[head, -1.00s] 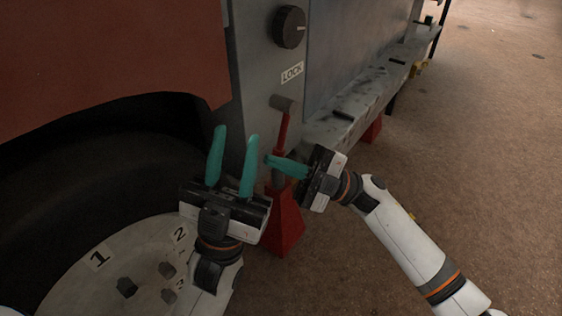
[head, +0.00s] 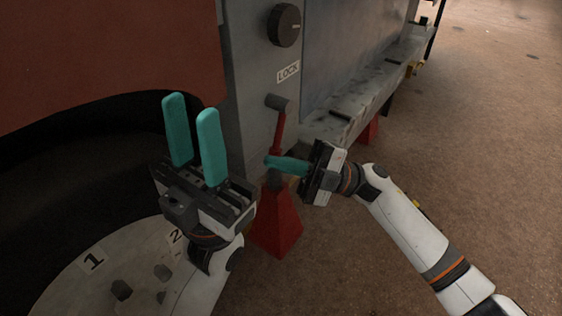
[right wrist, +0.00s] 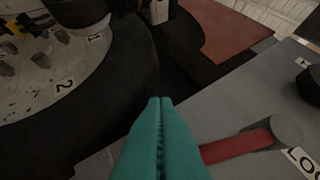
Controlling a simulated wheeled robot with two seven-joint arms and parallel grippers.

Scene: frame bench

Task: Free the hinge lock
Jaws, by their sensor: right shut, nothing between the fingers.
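The hinge lock is a red lever (head: 279,132) on a grey round pivot (head: 277,102), below the LOCK label (head: 288,72) on a grey post. The lever hangs down from the pivot in the head view. In the right wrist view the lever (right wrist: 236,147) lies to the right of the fingers. My right gripper (head: 268,161) is shut and empty, its teal fingertips by the lever's lower end; whether they touch it I cannot tell. The shut fingertips (right wrist: 161,100) show in the right wrist view. My left gripper (head: 191,106) is open and empty, left of the lever.
A black knob (head: 284,24) sits above the label. A red stand (head: 276,225) is below the lever. A large dark tyre and a pale wheel disc (head: 85,285) with numbered studs are at left. A grey ledge (head: 340,115) runs back right. The brown floor at right is open.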

